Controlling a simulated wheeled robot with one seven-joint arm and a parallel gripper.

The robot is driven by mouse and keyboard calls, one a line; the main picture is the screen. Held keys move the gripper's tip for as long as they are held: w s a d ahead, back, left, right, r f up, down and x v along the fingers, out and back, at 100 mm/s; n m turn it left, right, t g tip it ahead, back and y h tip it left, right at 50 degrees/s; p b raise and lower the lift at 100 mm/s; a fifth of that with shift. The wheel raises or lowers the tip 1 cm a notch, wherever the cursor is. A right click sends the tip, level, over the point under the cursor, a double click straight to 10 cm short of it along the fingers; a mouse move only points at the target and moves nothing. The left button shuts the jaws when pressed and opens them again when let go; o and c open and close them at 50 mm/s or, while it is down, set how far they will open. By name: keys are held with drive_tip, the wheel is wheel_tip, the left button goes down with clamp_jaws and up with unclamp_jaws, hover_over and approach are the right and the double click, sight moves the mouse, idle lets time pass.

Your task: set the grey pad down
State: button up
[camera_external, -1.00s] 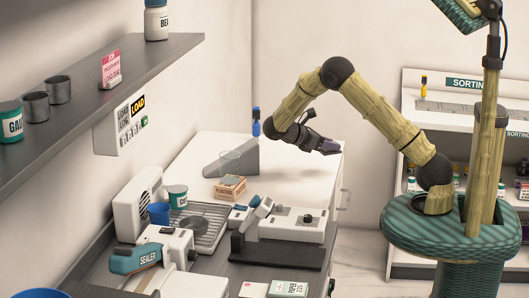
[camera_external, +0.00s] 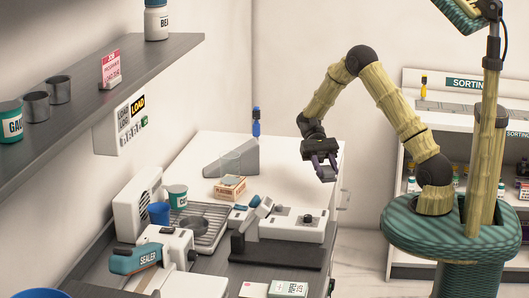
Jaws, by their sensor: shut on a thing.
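My gripper (camera_external: 325,174) is above the right part of the white counter, near its right edge, with its fingers pointing down. It is shut on the grey pad, which is too small and dark here to tell apart from the purple-grey fingers. I cannot tell how the pad sits between them. The gripper looks clear of the counter top (camera_external: 290,165).
A grey wedge-shaped block (camera_external: 232,158), a blue-handled tool (camera_external: 256,124) and a small orange-and-white box (camera_external: 230,188) are left of my gripper. A white device on a dark base (camera_external: 285,252) is in front. The counter's middle right is bare.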

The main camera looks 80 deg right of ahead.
drive_tip(key=shift+w+a+r+m+t, duration=1.6)
drive_tip(key=shift+w+r+m+t, duration=2)
drive_tip(key=shift+m+t, duration=1.6)
drive_tip(key=shift+n+t, duration=0.4)
drive_tip(key=shift+s+f, duration=0.15)
drive_tip(key=shift+f, duration=1)
drive_tip(key=shift+s+f, duration=0.1)
drive_tip(key=shift+f, duration=1.05)
hover_over(301, 203)
drive_tip(key=shift+f, duration=3.15)
drive_tip(key=shift+f, duration=1.85)
drive_tip(key=o, duration=1)
drive_tip(key=shift+f, duration=0.1)
